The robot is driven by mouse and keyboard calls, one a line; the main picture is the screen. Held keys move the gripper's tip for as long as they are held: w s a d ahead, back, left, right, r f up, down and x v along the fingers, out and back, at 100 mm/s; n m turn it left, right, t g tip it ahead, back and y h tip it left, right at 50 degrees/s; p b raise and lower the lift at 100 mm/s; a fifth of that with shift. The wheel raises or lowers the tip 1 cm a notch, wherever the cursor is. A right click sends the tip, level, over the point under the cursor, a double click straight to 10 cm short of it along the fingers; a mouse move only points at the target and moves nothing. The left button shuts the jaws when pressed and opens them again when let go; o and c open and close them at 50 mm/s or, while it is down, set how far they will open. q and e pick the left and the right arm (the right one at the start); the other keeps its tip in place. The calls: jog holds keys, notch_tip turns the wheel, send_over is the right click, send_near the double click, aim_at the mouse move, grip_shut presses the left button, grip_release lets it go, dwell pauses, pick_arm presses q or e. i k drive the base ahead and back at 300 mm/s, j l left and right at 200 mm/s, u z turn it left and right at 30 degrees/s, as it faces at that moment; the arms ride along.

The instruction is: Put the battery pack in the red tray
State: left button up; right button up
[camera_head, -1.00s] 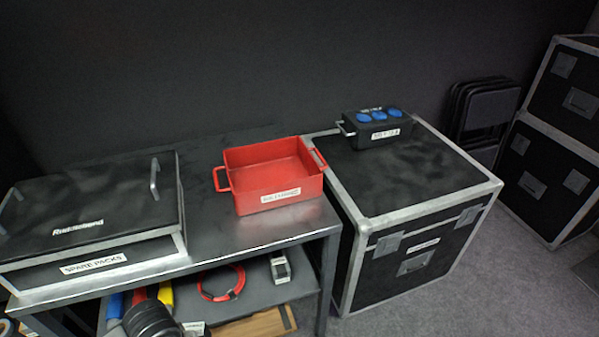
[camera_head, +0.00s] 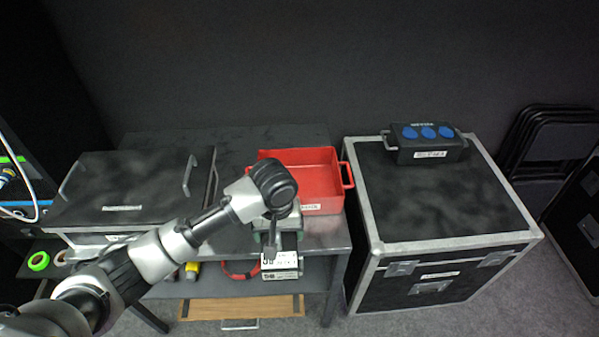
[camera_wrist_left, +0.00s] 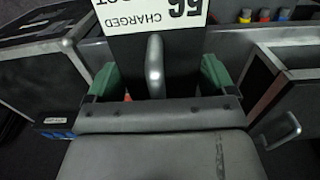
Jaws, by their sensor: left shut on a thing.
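The red tray (camera_head: 330,180) sits on the grey bench top in the head view, its near left part hidden behind my left arm. My left gripper (camera_head: 272,232) is in front of the tray, at the bench's front edge, pointing down. It is shut on the battery pack (camera_head: 282,263), a dark block with a white label, which hangs in front of the bench edge and outside the tray. In the left wrist view the green fingers of my left gripper (camera_wrist_left: 157,85) stand either side of the pack (camera_wrist_left: 127,48), with its "CHARGED" label and a grey handle showing. My right gripper is not in view.
A black-lidded case (camera_head: 125,190) stands left on the bench (camera_head: 325,236). A large flight case (camera_head: 440,210) stands right, carrying a black box with blue sockets (camera_head: 428,143). A lower shelf holds a red cable (camera_head: 238,270). Folded chairs (camera_head: 553,150) lean at far right.

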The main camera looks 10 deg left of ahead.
aim_at(298, 188)
jog(key=i, duration=0.85)
